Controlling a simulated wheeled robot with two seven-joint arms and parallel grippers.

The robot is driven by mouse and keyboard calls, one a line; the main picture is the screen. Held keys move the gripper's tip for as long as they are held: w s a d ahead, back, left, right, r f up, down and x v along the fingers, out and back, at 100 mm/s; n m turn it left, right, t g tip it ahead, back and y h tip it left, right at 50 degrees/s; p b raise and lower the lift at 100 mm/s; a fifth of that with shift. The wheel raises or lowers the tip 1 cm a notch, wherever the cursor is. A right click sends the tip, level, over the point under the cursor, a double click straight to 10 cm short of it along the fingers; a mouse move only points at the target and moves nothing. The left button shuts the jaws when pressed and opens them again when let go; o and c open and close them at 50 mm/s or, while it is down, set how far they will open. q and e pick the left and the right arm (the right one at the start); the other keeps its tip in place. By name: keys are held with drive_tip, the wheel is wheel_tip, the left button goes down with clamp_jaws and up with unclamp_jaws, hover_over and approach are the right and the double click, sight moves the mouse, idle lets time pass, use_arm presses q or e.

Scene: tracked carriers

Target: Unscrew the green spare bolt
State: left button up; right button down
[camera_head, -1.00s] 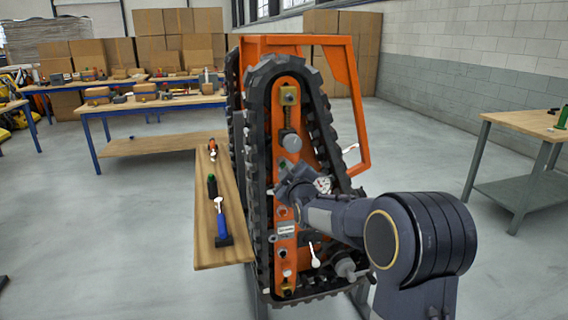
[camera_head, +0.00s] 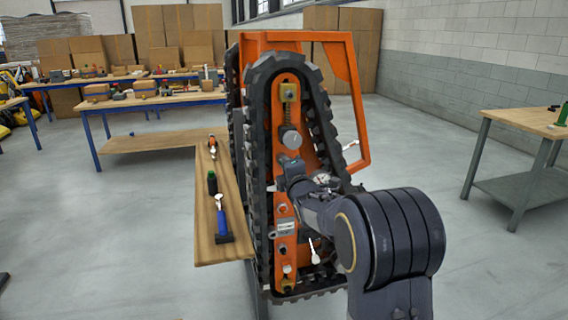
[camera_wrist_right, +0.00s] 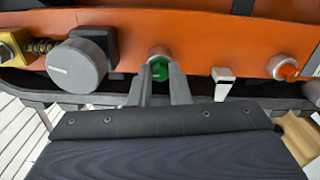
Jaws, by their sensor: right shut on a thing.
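The green spare bolt (camera_wrist_right: 159,72) sits at the orange side panel of the tracked carrier, in the wrist view just in front of a round silver collar (camera_wrist_right: 160,54). My right gripper (camera_wrist_right: 161,78) is shut on it, with one finger on each side. In the head view my right gripper (camera_head: 280,180) reaches to the middle of the orange panel (camera_head: 284,212) inside the black track (camera_head: 257,110), and the bolt is hidden there. My left gripper is not in view.
A wooden board (camera_head: 207,220) with a blue-handled tool (camera_head: 222,222) stands beside the track.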

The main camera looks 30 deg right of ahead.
drive_tip(key=n+b, duration=0.3)
drive_tip(key=n, duration=0.6)
drive_tip(key=shift+n, duration=0.4)
drive_tip(key=c, duration=1.5)
unclamp_jaws()
